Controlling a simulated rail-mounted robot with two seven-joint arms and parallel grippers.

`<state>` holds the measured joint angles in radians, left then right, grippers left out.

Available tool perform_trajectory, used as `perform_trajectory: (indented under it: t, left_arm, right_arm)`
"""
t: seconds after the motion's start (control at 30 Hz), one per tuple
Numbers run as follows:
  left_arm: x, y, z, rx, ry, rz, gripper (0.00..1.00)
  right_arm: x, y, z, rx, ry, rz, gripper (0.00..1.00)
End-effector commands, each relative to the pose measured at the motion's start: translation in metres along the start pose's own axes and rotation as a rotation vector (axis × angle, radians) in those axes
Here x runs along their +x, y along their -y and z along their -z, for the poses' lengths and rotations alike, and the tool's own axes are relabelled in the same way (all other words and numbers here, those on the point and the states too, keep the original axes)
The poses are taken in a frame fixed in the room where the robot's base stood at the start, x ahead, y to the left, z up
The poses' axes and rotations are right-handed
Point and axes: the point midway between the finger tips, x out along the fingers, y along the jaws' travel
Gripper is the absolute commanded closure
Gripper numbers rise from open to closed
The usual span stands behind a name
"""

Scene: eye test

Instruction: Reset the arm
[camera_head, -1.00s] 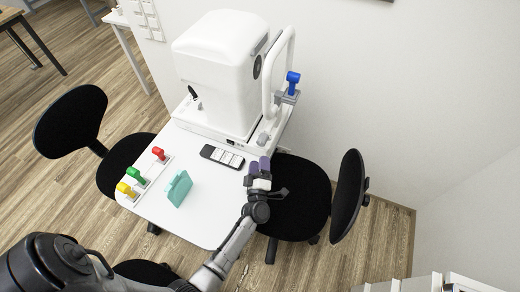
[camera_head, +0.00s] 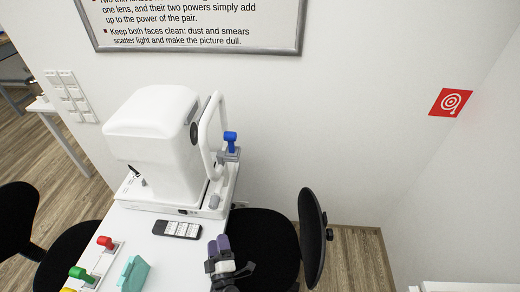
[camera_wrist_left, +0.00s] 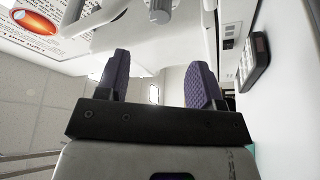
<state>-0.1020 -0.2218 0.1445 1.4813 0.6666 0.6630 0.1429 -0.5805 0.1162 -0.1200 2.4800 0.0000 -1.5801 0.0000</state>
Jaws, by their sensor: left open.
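My left gripper (camera_head: 219,246) is at the right edge of the white table, in front of the eye test machine. Its two purple-padded fingers also show in the left wrist view (camera_wrist_left: 158,85), apart, with nothing between them. The white eye test machine (camera_head: 160,140) stands at the back of the table. A blue-topped piece (camera_head: 230,138) sits at its right side on a grey holder. My right gripper is not in view.
A dark remote (camera_head: 177,229) lies on the table (camera_head: 150,255), left of my gripper. A teal item (camera_head: 133,274), a red-topped piece (camera_head: 106,242) and a green-topped piece (camera_head: 82,274) are at the front left. Black chairs stand left and right (camera_head: 313,238). A red target sign (camera_head: 452,102) hangs on the wall.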

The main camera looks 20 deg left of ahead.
Motion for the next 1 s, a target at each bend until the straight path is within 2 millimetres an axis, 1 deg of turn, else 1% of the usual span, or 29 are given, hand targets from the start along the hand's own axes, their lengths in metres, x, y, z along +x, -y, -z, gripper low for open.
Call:
perform_trajectory:
  t: [0.13, 0.23, 0.37, 0.47, 0.57, 0.63, 0.77, 0.87, 0.9, 1.0]
  left_arm:
    - [0.0, -0.001, 0.0, 0.004, 0.01, -0.004, 0.39]
    - [0.0, -0.006, -0.002, 0.025, 0.066, -0.027, 0.39]
    - [-0.005, -0.019, -0.008, 0.106, 0.243, -0.089, 0.39]
    - [-0.018, -0.03, -0.014, 0.21, 0.433, -0.143, 0.39]
    - [-0.039, -0.038, -0.019, 0.333, 0.63, -0.185, 0.39]
    - [-0.057, -0.04, -0.019, 0.428, 0.764, -0.204, 0.39]
    - [-0.095, -0.038, -0.01, 0.611, 0.999, -0.213, 0.39]
    - [-0.125, -0.033, 0.005, 0.76, 1.169, -0.197, 0.39]
    - [-0.137, -0.03, 0.014, 0.818, 1.233, -0.184, 0.39]
    - [-0.164, -0.024, 0.036, 0.947, 1.371, -0.145, 0.39]
  right_arm:
    - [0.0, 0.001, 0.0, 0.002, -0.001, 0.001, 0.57]
    - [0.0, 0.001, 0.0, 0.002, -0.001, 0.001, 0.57]
    - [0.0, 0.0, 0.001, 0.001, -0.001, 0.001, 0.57]
    - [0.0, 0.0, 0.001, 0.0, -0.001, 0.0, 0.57]
    - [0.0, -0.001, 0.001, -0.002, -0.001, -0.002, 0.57]
    - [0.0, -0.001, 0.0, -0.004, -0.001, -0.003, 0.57]
    - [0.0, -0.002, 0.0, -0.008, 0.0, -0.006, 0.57]
    - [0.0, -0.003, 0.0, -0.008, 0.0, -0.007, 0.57]
    - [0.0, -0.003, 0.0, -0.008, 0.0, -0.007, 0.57]
    - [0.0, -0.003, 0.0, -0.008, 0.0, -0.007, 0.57]
